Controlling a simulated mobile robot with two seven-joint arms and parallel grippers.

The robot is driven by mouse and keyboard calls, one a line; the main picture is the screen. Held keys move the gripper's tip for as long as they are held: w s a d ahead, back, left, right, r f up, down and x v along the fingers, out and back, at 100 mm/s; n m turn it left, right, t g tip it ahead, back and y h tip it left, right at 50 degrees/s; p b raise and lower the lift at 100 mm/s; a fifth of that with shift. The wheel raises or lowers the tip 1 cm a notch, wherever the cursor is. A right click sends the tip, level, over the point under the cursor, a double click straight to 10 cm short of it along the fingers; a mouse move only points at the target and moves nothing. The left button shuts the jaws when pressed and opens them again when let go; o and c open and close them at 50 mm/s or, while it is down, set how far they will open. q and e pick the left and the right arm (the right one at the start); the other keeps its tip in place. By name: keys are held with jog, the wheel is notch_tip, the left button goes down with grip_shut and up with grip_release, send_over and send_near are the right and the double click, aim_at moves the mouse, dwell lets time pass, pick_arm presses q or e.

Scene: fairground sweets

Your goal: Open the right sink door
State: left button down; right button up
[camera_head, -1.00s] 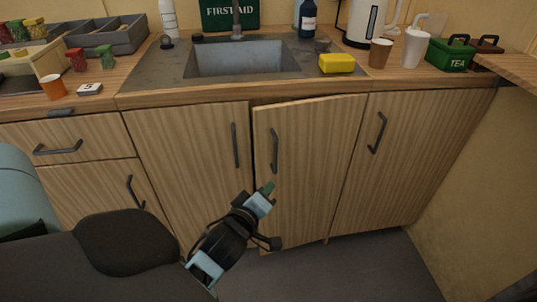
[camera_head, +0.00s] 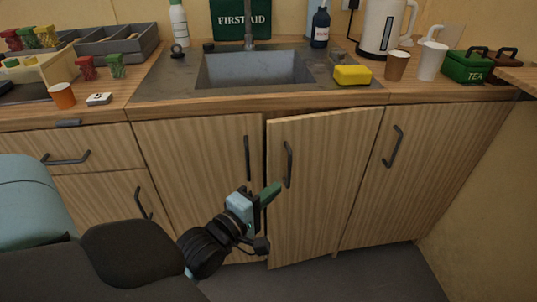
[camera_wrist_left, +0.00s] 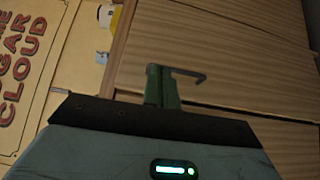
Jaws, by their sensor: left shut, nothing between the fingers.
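The right sink door (camera_head: 322,200) is a light wood panel under the sink, standing slightly ajar. A dark gap shows along its left edge and its top. Its dark bar handle (camera_head: 288,163) is upright near that left edge. My left gripper (camera_head: 271,193) is shut and empty, its green fingers just below and left of the handle, overlapping the door's left edge in the picture. Whether they touch the door cannot be told. The left wrist view shows the shut fingers (camera_wrist_left: 161,86) before wood panels and a dark handle (camera_wrist_left: 190,75). My right gripper is not in view.
The closed left sink door (camera_head: 203,185) is beside the gap, with its own handle (camera_head: 247,158). Another closed cupboard door (camera_head: 425,170) is on the right. Drawers (camera_head: 100,150) are at the left. The floor (camera_head: 355,275) before the doors looks clear.

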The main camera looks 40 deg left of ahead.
pick_arm(q)
jog(key=w, duration=0.7)
jog(key=shift+w, duration=0.15)
jog(key=shift+d, duration=0.1)
dwell(0.8)
dwell(1.3)
